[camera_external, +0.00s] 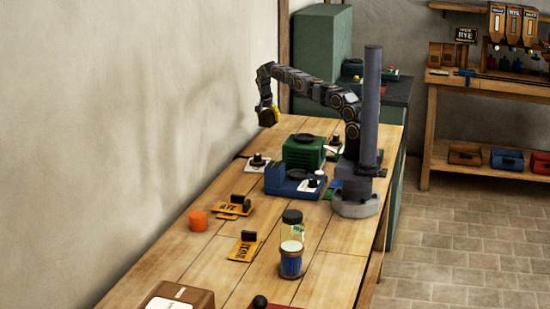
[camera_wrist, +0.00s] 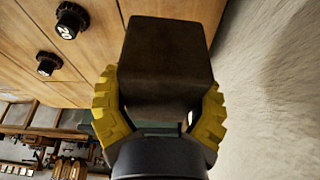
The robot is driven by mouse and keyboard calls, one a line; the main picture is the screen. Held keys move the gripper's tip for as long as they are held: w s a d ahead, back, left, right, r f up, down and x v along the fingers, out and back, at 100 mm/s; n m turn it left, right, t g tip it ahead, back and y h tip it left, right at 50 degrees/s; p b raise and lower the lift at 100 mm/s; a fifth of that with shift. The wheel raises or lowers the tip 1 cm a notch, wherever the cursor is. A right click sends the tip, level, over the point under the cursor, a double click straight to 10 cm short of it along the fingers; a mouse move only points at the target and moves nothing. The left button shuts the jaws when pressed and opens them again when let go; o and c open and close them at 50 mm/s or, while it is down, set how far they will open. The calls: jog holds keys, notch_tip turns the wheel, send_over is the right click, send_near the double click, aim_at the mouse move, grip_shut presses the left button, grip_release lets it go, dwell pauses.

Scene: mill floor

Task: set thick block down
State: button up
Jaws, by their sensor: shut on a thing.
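The thick block (camera_wrist: 165,58) is a dark brown block, large in the wrist view. My gripper (camera_wrist: 160,95) has yellow fingers on both sides of it and is shut on it. In the external view my gripper (camera_external: 268,117) hangs from the outstretched arm, near the wall and above the far left part of the table. The block is hard to make out there, and I cannot tell whether its underside touches anything.
The wooden table (camera_external: 208,273) runs along the wall (camera_wrist: 270,70). A green machine (camera_external: 304,151) and a blue one (camera_external: 293,181) stand mid-table. An orange cup (camera_external: 198,221), rye cards (camera_external: 243,250) and a jar (camera_external: 291,245) stand nearer. Black knobs (camera_wrist: 70,20) show in the wrist view.

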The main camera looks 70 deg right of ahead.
jog(key=shift+w+a+r, duration=0.2)
jog(key=shift+w+a, duration=0.1)
jog(key=shift+a, duration=0.05)
jog(key=w+a+n+t+y, duration=0.2)
jog(key=a+n, duration=1)
jog(key=a, duration=3.6)
jog(key=s+a+r+n+t+y, duration=0.1)
jog(key=s+a+n, duration=0.45)
jog(key=a, duration=0.85)
jog(key=s+a+r+n+t, duration=0.1)
jog(key=s+a+r+n, duration=0.1)
jog(key=s+a, duration=0.9)
send_over(181, 251)
jog(key=s+d, duration=0.1)
jog(key=s, duration=0.1)
notch_tip(181, 251, down, 9)
jog(key=shift+w+r, duration=0.1)
jog(key=shift+r, duration=0.05)
jog(key=shift+w+a+f, duration=0.15)
jog(key=shift+f, duration=0.05)
jog(key=shift+w+a+f, duration=0.35)
jog(key=shift+f, duration=0.25)
jog(key=shift+d+f, duration=0.1)
jog(key=shift+f, duration=1.35)
